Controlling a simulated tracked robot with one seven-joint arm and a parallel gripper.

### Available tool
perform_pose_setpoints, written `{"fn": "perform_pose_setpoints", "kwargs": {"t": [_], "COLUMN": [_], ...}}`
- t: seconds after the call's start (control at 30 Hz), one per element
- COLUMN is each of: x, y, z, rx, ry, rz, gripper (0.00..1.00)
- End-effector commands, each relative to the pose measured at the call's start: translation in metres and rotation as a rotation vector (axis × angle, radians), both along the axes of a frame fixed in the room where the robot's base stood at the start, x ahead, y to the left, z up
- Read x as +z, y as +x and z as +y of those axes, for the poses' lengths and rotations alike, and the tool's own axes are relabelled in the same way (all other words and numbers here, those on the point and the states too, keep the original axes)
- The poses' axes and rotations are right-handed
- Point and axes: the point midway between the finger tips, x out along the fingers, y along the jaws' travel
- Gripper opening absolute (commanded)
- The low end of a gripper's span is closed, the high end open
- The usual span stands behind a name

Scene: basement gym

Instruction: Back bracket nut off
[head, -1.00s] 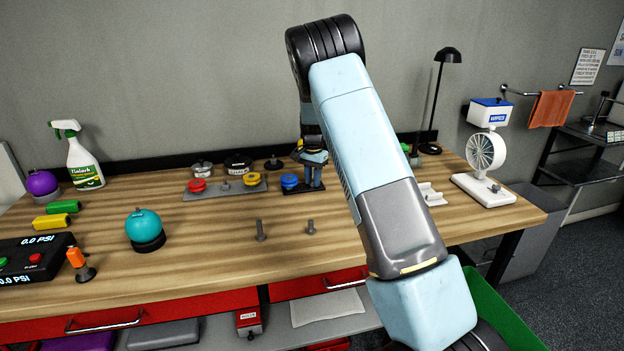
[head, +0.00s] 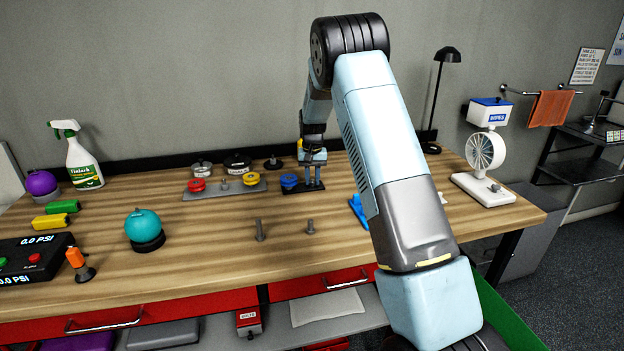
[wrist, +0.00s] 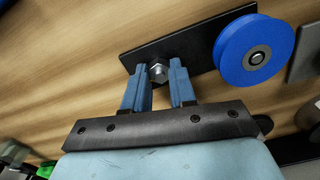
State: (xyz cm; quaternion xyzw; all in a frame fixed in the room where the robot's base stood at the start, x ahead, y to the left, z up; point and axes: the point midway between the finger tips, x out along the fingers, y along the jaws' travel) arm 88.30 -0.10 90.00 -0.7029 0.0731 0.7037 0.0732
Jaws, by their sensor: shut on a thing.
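A dark bracket plate (head: 293,189) lies on the workbench with a blue round knob (head: 289,181) at its left end. My gripper (head: 313,184) is over the plate's right end, pointing down. In the wrist view the blue fingers of my gripper (wrist: 159,68) stand on both sides of the nut, shut on it. The nut is hidden by the fingers in the head view.
A grey plate with red knob (head: 197,185) and yellow knob (head: 251,179) lies just left. Two bolts, one here (head: 260,231), stand in front. A blue part (head: 357,209) lies right, partly behind my arm. A white fan (head: 486,155) stands farther right.

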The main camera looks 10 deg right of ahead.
Motion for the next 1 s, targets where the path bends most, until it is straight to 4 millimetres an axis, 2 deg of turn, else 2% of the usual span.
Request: {"fn": "perform_pose_setpoints", "kwargs": {"t": [0.4,0.97,1.0], "x": [0.0007,0.0006,0.0006], "y": [0.0007,0.0006,0.0006], "z": [0.0007,0.0004,0.0004], "rx": [0.196,0.225,0.225], "ry": [0.001,0.0,0.0], "rz": [-0.002,-0.002,-0.002], "gripper": [0.0,0.0,0.29]}}
